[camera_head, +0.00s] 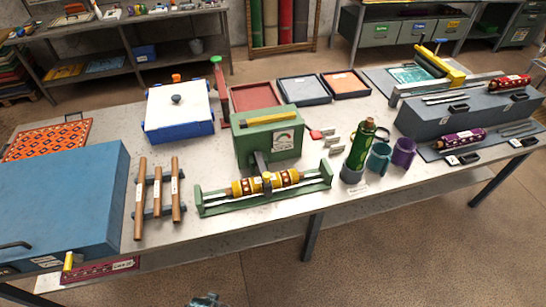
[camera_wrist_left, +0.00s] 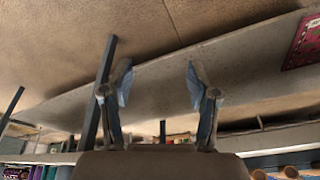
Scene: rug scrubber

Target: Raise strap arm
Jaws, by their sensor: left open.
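The roller lies in a long green cradle (camera_head: 216,207). My left gripper (camera_wrist_left: 160,85) is open and empty in the left wrist view, over the floor by the table edge. A bluish fingertip part (camera_head: 207,300) at the bottom of the head view looks like the same gripper, well short of the machine.
A blue case (camera_head: 65,200) and wooden rods (camera_head: 158,195) lie left of the cradle. A white-lidded blue box (camera_head: 178,110) stands behind. A green bottle (camera_head: 361,145) and cups (camera_head: 403,152) stand right. The grey tabletop (camera_head: 290,222) is clear just before the cradle.

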